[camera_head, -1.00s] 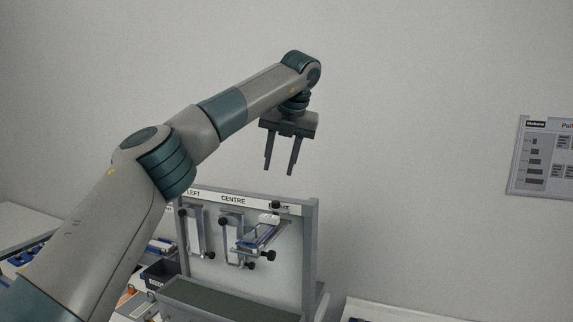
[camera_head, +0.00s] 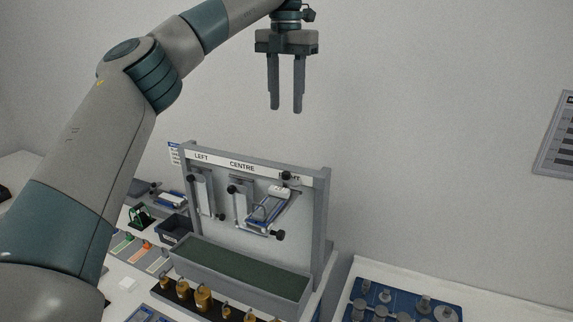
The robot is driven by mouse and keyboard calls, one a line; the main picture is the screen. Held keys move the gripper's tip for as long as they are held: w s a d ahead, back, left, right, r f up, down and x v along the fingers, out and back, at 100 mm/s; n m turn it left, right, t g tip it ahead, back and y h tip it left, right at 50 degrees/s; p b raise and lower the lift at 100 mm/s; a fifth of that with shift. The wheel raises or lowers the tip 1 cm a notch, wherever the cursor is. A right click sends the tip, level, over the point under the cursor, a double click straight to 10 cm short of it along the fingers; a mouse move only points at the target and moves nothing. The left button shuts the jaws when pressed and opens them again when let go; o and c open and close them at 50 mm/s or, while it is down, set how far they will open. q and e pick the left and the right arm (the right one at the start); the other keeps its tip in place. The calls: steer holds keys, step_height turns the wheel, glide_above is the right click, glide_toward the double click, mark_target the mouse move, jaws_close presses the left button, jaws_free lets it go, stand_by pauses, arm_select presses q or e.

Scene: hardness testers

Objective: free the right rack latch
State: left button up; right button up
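The rack (camera_head: 325,205) is an upright grey panel with a white label strip (camera_head: 222,162) reading LEFT and CENTRE; the right-hand label is partly covered by a black knob (camera_head: 286,176). Below that knob, a blue and silver device (camera_head: 268,206) hangs tilted at the right place, with another black knob (camera_head: 278,235) at its lower end. The latch itself is too small to tell apart. My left gripper (camera_head: 286,108) is open and empty, fingers pointing down, above the rack and apart from it. My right gripper is not in view.
A grey trough with a dark green lining (camera_head: 240,268) stands before the rack, with several brass weights (camera_head: 204,298) in front. A blue mat with grey metal parts (camera_head: 405,300) lies at the right. Dark bin (camera_head: 172,228) stands left.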

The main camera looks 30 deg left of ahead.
arm_select(q)
steer(key=f, duration=0.2)
glide_above(286, 173)
step_height(286, 173, down, 7)
step_height(286, 173, down, 7)
steer(key=p, duration=0.3)
steer(key=shift+a, duration=0.1)
steer(key=shift+f+p, duration=0.3)
steer(key=shift+f, duration=0.35)
steer(key=shift+c, duration=0.3)
jaws_close()
